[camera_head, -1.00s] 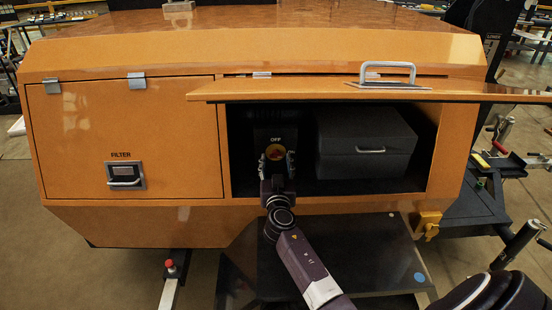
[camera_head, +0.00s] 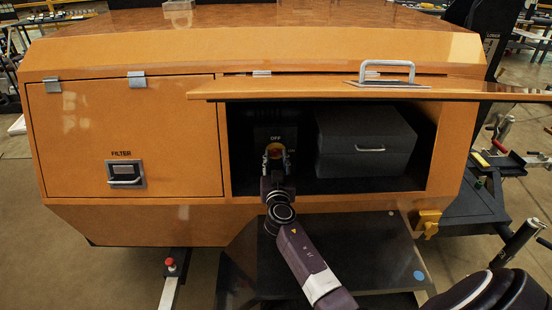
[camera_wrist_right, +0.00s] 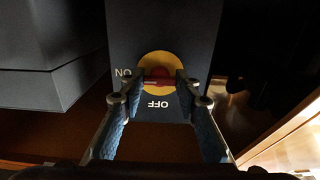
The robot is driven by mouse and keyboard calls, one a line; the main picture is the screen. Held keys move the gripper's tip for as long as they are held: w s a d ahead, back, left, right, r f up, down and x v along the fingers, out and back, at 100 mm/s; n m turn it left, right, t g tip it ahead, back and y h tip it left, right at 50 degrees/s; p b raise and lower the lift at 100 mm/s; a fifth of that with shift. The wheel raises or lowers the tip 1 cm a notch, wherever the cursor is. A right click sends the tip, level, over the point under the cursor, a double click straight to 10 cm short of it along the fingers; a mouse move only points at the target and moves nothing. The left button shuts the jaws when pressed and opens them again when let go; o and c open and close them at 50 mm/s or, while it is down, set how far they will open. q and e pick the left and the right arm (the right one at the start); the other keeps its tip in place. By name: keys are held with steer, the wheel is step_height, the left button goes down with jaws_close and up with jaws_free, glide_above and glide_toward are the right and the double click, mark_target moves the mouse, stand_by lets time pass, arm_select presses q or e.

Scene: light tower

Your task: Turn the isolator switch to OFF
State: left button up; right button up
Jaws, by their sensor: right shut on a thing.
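The isolator switch (camera_head: 277,151) is a yellow disc with a red handle on a dark box inside the open right compartment. Its OFF label is above the disc in the head view. In the right wrist view the red handle (camera_wrist_right: 158,83) lies sideways across the yellow disc (camera_wrist_right: 158,63), in line with the ON label at left; the OFF label (camera_wrist_right: 158,104) appears upside down below. My right gripper (camera_wrist_right: 158,84) is shut on the red handle, one fingertip at each end of it. It partly hides the switch in the head view (camera_head: 276,158). My left gripper is not in view.
A grey case (camera_head: 365,143) with a handle stands right of the switch. The raised orange door (camera_head: 300,90) overhangs the compartment. A closed panel marked FILTER (camera_head: 123,174) is on the left. A dark shelf (camera_head: 375,255) lies below the opening.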

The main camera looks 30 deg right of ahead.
steer(key=shift+f, duration=0.1)
steer(key=n+b, duration=0.1)
steer(key=n, duration=0.2)
steer(key=shift+b, duration=0.3)
steer(key=n+b, duration=0.1)
steer(key=n, duration=0.3)
steer(key=shift+n, duration=0.3)
steer(key=n, duration=0.4)
steer(key=shift+n, duration=0.3)
steer(key=n+p, duration=0.1)
steer(key=n, duration=0.4)
steer(key=shift+n, duration=0.3)
steer(key=o, duration=1.2)
steer(key=shift+c, duration=0.2)
